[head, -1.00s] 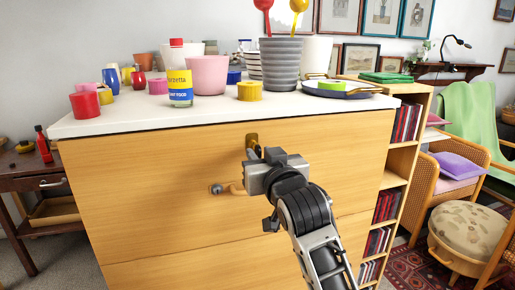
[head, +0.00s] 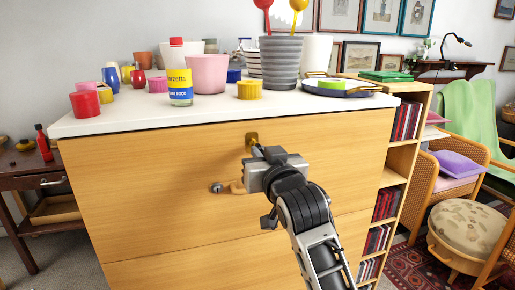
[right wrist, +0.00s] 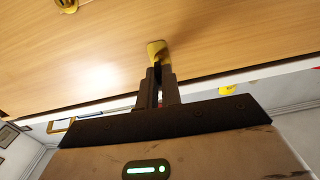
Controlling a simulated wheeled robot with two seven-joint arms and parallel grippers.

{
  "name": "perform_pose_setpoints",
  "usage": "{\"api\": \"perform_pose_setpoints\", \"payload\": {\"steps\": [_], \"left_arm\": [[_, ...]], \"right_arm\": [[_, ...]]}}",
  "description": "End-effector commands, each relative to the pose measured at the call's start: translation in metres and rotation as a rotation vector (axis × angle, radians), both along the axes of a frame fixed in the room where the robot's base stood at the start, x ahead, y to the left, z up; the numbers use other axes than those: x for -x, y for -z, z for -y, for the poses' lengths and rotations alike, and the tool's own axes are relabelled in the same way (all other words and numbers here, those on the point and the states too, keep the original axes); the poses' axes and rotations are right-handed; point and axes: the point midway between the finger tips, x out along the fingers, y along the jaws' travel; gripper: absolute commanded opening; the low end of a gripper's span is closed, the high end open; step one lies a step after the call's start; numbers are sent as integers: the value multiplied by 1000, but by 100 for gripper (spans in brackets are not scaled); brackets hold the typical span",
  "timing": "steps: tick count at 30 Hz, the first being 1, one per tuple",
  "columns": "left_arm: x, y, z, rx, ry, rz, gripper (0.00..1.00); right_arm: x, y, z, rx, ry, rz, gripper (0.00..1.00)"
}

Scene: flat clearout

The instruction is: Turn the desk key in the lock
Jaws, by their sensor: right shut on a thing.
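The brass lock plate (head: 251,139) is on the upper part of the light wood drawer front. It also shows in the right wrist view (right wrist: 157,47), just past my fingertips. My right gripper (head: 260,152) is right in front of the lock, with its fingers pointing at it. In the right wrist view, the fingers (right wrist: 157,84) are closed together at the lock. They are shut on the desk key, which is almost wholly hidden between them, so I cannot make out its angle. My left gripper is not in view.
The white top (head: 140,118) above carries cups, a pink pot (head: 207,74), a grey ribbed pot (head: 280,64) and a pan (head: 340,91). A bookshelf (head: 398,181) stands at the right.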

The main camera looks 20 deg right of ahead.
Motion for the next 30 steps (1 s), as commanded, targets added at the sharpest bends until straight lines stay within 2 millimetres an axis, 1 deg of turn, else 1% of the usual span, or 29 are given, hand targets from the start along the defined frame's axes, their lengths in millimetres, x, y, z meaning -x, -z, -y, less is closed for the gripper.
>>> {"api": "perform_pose_setpoints", "payload": {"steps": [1, 6, 9, 16, 19, 25, 30], "left_arm": [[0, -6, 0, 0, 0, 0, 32], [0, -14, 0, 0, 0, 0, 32], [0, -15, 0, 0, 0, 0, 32], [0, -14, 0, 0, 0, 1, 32], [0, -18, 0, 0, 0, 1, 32], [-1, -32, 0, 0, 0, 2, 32], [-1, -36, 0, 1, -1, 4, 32]], "right_arm": [[0, -2, -1, -58, 0, -4, 0], [0, -2, 0, -224, 0, -10, 0], [0, -1, 0, -263, 1, -10, 0], [0, 0, 0, -264, 1, -9, 0], [0, -1, 0, -291, 1, -11, 0], [0, -3, 0, -480, 2, -18, 0], [1, 0, 4, -561, 10, -17, 0]]}}
